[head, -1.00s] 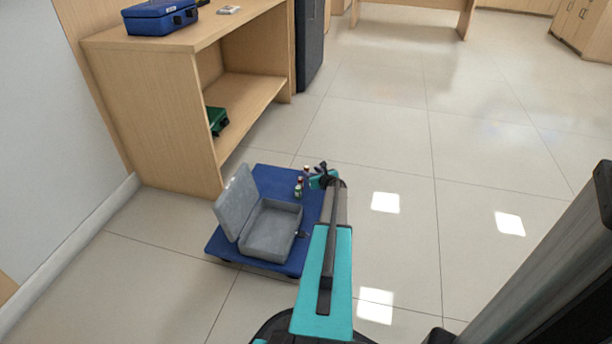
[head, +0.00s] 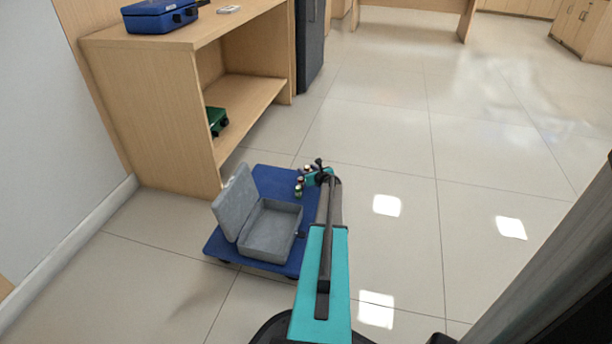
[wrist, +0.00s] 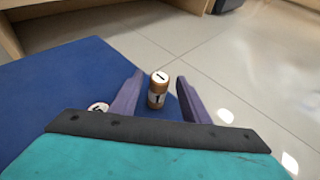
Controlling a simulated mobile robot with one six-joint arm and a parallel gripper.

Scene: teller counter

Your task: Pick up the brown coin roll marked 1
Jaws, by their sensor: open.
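My gripper (wrist: 155,95) is open, with one purple finger on each side of the roll and a gap to each. In the head view my gripper (head: 312,178) is at the platform's right rear, beside several small coin rolls (head: 299,188); which of these is the brown one is too small to tell. Another roll's white top (wrist: 98,107) shows left of the left finger, partly hidden by my gripper.
The blue platform (head: 275,180) is a low cart on the tiled floor. An open grey cash box (head: 270,232) stands on it, lid up at left. A wooden counter (head: 150,110) is behind, with a green box (head: 216,120) on its shelf and a blue box (head: 160,14) on top. Floor at right is clear.

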